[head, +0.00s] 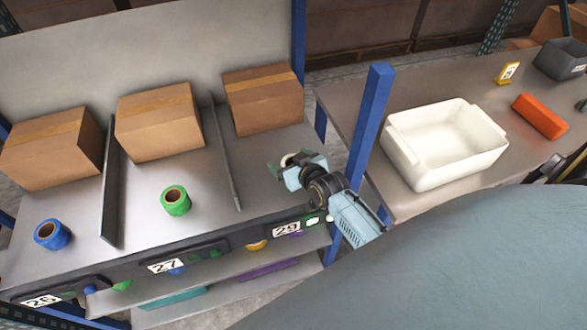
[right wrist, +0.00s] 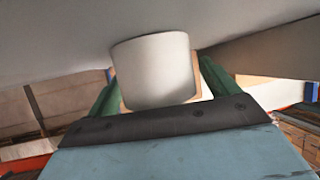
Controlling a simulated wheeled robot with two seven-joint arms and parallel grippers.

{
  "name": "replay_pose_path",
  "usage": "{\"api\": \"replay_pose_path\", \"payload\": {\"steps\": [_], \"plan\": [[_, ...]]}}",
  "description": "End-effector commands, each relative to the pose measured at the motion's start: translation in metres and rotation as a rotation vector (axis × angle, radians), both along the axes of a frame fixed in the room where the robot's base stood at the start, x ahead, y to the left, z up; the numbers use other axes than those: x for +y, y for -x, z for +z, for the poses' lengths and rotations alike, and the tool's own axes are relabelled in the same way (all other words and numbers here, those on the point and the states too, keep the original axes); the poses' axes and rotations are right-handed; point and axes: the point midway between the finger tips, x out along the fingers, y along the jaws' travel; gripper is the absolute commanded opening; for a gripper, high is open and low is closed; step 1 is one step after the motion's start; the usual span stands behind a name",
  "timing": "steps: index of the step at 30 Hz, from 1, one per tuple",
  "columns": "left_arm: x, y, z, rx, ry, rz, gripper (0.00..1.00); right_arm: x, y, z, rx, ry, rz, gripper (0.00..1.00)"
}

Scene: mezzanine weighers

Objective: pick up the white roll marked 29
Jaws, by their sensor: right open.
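The white roll (head: 290,159) stands on the shelf in the bay above the label 29 (head: 287,229), partly hidden by my right gripper (head: 284,166). In the right wrist view the white roll (right wrist: 155,72) is large and sits between the two green fingers of my right gripper (right wrist: 160,85). The fingers are open, one on each side of it. I cannot tell whether either finger touches it. My left gripper is not in view.
A green roll (head: 175,200) and a blue roll (head: 52,234) stand in the bays to the left. Cardboard boxes (head: 262,98) stand behind. A thin divider (head: 221,160) and a blue post (head: 370,120) flank my right gripper. A white bin (head: 440,170) is on the right table.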

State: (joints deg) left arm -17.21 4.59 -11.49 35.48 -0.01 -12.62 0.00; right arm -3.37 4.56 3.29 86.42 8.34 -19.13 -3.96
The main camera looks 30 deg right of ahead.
Motion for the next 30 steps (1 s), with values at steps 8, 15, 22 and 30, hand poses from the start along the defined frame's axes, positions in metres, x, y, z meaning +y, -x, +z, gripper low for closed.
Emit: {"api": "replay_pose_path", "payload": {"steps": [8, 15, 22, 30], "plan": [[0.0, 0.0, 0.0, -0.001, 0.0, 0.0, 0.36, 0.0, 0.0, 0.0, 0.0, 0.0, 0.0, 0.78], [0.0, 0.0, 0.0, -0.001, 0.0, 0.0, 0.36, 0.0, 0.0, 0.0, 0.0, 0.0, 0.0, 0.46], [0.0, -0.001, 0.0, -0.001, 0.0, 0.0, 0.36, 0.0, 0.0, 0.001, -0.001, 0.0, 0.0, 0.35], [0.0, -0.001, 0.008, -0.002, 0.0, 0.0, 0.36, 0.0, 0.0, 0.025, -0.004, 0.0, 0.0, 0.35]]}}
